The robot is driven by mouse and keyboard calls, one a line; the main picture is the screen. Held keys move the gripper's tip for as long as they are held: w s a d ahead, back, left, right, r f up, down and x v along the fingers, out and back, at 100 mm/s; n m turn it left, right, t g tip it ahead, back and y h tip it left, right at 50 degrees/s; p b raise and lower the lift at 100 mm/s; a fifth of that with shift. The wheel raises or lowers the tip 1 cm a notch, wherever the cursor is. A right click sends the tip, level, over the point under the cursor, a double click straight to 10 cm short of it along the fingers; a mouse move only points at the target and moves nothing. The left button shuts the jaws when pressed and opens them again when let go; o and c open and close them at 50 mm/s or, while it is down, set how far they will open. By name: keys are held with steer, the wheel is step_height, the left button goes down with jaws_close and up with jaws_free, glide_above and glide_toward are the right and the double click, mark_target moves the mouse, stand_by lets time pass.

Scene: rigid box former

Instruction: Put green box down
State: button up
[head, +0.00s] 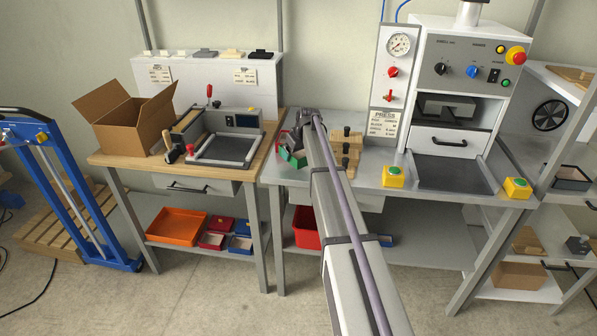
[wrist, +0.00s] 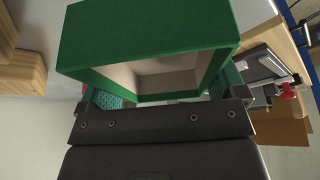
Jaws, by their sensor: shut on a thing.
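The green box (wrist: 150,35) fills the upper part of the wrist view. It is an open box with a pale inside, its opening facing the camera. My gripper (wrist: 165,100) is shut on it, with a textured teal pad on each side. In the head view the green box (head: 298,158) is a small green shape over the left part of the metal table (head: 370,178), mostly hidden by my arm and gripper (head: 296,140). I cannot tell whether the box touches the table.
Wooden blocks (head: 347,146) stand just right of my gripper. A wooden bench (head: 140,158) with an open cardboard box (head: 128,118) and a clamp fixture (head: 225,135) is on the left. A white press (head: 465,75) and yellow button boxes (head: 393,176) are on the right.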

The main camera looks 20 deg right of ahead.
mark_target(298, 158)
steer(key=shift+f, duration=0.15)
step_height(298, 158, down, 4)
steer(key=b, duration=0.3)
steer(key=shift+b, duration=0.35)
steer(key=shift+r+p, duration=0.3)
steer(key=shift+f, duration=0.25)
steer(key=o, duration=0.6)
steer(key=shift+o, duration=0.2)
steer(key=p+v, duration=1.1)
steer(key=v, duration=0.1)
steer(key=shift+r, duration=0.2)
